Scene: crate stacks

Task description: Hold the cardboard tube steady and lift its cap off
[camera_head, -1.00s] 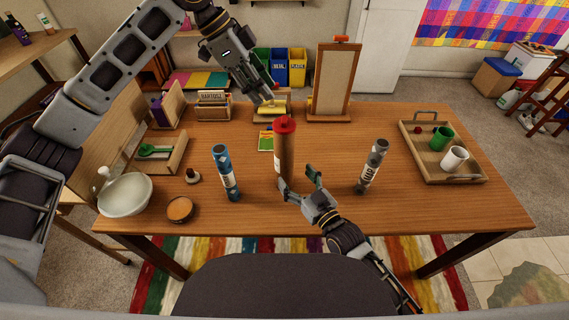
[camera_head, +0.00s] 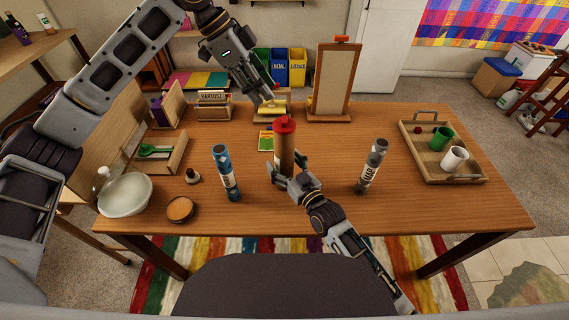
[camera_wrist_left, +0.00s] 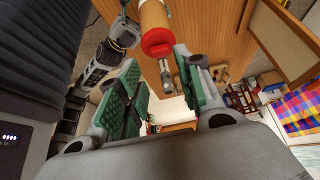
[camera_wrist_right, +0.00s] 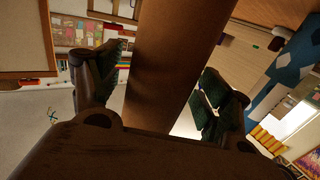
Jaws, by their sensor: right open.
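The brown cardboard tube (camera_head: 287,150) stands upright on the table with its red cap (camera_head: 285,125) on top. My right gripper (camera_head: 286,172) is open low on the tube, with a finger on either side. In the right wrist view the tube (camera_wrist_right: 170,60) runs between its spread fingers; I cannot tell whether they touch it. My left gripper (camera_head: 268,103) is open and empty, apart from the tube, up and to the left of the cap in the head view. In the left wrist view the red cap (camera_wrist_left: 159,40) shows past its spread fingertips.
A blue tube (camera_head: 226,173) stands left and a grey tube (camera_head: 372,165) right on the table (camera_head: 330,210). A tray (camera_head: 415,165) with mugs is at right; a white bowl (camera_head: 125,196) is at left. An easel (camera_head: 332,85) stands at the back.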

